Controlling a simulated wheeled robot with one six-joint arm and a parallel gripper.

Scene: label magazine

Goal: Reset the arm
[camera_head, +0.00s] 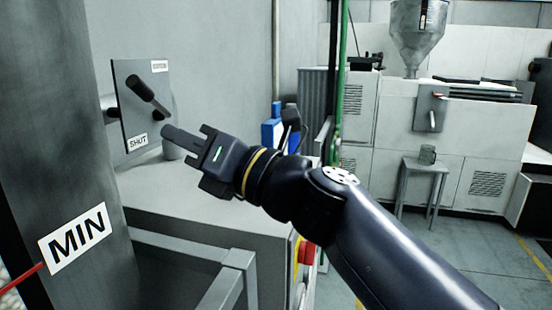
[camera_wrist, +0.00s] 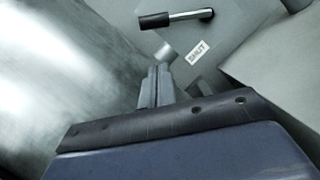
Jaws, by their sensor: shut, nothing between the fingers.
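My gripper (camera_head: 182,141) is at the end of my raised arm, left of centre in the head view. Its fingers are shut together with nothing between them, and they show in the wrist view (camera_wrist: 155,86). The fingers point toward a grey panel (camera_head: 135,110) with a black-handled lever (camera_head: 150,92). The lever slants down to the right, with its handle end above the fingertips. A SHUT label (camera_head: 138,142) is low on the panel. In the wrist view the lever (camera_wrist: 175,18) lies beyond the fingertips, with a visible gap, and the SHUT label (camera_wrist: 198,52) is beside it.
A large grey cylinder with a MIN label (camera_head: 77,240) stands close at the left. A grey cabinet top (camera_head: 210,205) and metal rails (camera_head: 225,285) lie below my gripper.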

